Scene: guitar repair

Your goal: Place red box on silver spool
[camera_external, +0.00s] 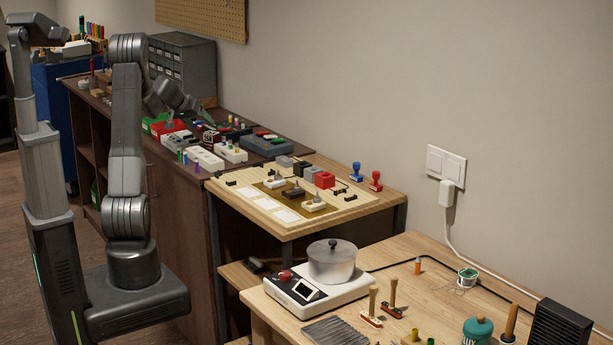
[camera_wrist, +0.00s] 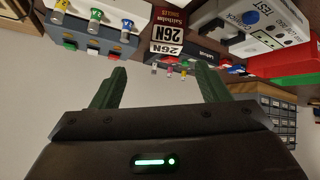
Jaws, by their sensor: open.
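My gripper (camera_external: 200,114) is above the far dark workbench in the external view. In the wrist view its two green fingers stand apart and empty (camera_wrist: 160,84). A red open bin (camera_external: 168,128) sits on that bench beside a green one; a red bin (camera_wrist: 290,62) also shows at the right of the wrist view. A dark red and white box marked 26N (camera_wrist: 168,30) is beyond the fingertips. A red block (camera_external: 324,180) is on the middle wooden board. I cannot tell which is the red box. A small spool (camera_external: 467,275), silvery with green, is on the near table.
Grey devices, white boxes (camera_external: 206,158) and small coloured cylinders crowd the far bench. A drawer cabinet (camera_external: 184,62) stands behind. A pot (camera_external: 331,262) on a white hot plate, wooden-handled tools and a black box (camera_external: 558,328) are on the near table.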

